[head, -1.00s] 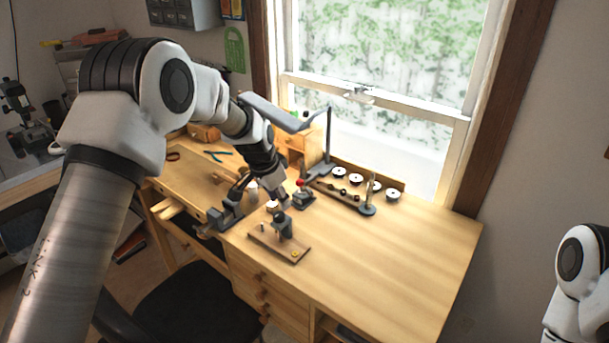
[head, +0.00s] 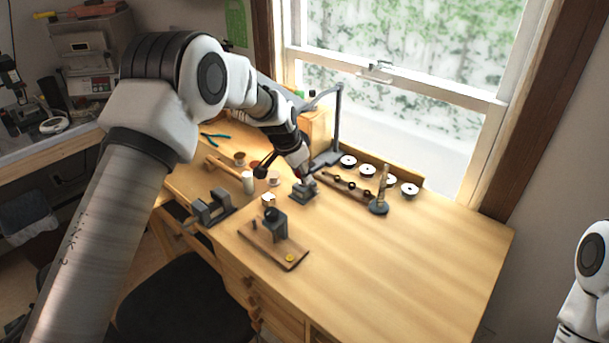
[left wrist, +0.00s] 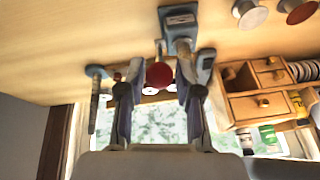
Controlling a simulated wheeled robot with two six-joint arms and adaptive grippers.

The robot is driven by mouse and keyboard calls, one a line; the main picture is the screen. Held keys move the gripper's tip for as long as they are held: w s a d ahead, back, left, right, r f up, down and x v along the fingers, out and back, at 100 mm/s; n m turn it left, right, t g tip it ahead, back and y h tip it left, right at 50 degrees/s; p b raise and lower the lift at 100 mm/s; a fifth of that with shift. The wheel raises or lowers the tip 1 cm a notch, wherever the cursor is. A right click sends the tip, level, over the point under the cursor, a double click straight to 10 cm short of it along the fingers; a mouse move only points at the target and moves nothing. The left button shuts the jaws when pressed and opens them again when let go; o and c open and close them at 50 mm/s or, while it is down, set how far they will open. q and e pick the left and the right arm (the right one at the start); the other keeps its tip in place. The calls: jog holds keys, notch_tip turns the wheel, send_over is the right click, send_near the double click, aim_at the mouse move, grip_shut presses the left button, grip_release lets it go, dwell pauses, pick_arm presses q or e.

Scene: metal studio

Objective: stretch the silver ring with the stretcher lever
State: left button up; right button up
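The stretcher (head: 303,191) is a small grey device on the bench, and its grey base also shows in the left wrist view (left wrist: 180,28). Its lever ends in a red knob (left wrist: 159,75). My left gripper (head: 304,172) is at the lever, over the stretcher. In the left wrist view the left gripper (left wrist: 153,88) has its fingers apart, with the red knob between them and a gap visible on each side. I cannot make out the silver ring; it is too small or hidden. My right gripper is outside the views; only part of the right arm shows.
A wooden board with a grey block (head: 274,226) stands in front of the stretcher. A grey vise (head: 211,207) is at the bench's left front edge. A tapered stand (head: 380,195) and a row of white discs (head: 409,189) are behind right. The bench's right half is clear.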

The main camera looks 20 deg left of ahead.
pick_arm(q)
jog(key=shift+x, duration=0.75)
jog(key=shift+w+f+p, duration=0.15)
jog(key=shift+f+p, duration=0.15)
jog(key=shift+f, duration=0.2)
grip_shut()
jog(key=shift+t, duration=0.7)
jog(key=f+b, duration=0.1)
jog(key=b, duration=0.2)
jog(key=s+f+b, duration=0.1)
jog(key=b, duration=0.3)
jog(key=s+f+b, duration=0.1)
jog(key=b, duration=0.3)
jog(key=shift+a+f, duration=0.25)
jog(key=shift+a, duration=0.05)
jog(key=shift+s+a+f+b, duration=0.2)
jog(key=shift+s+f+b, duration=0.35)
jog(key=shift+b, duration=0.2)
